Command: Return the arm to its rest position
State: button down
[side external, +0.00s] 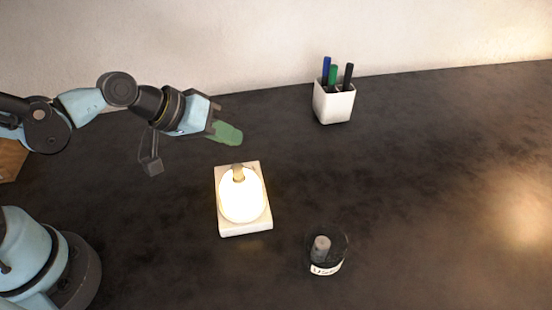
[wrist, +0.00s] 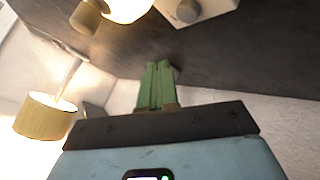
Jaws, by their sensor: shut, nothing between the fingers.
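My gripper (side external: 229,134) has green fingers and hangs in the air above the dark table, behind and a little left of the lit lamp in the side view. The fingers are shut together with nothing between them. In the wrist view the green fingers (wrist: 157,84) also show closed and empty, pointing up the picture.
A glowing lamp (side external: 241,200) on a pale base stands mid-table. A white pen holder (side external: 334,104) with several pens stands at the back. A dark round container (side external: 327,254) with a grey knob and white label is in front. The right side of the table (side external: 440,180) is clear.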

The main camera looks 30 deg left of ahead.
jog(key=shift+r, duration=0.15)
jog(key=shift+a, duration=0.15)
jog(key=s+a+r+m+y, duration=0.2)
jog(key=s+a+y, duration=0.3)
jog(key=a, duration=0.7)
jog(key=shift+s+a+r+g, duration=0.15)
jog(key=shift+s+r+g, duration=0.25)
jog(key=shift+r, duration=0.2)
dwell(0.3)
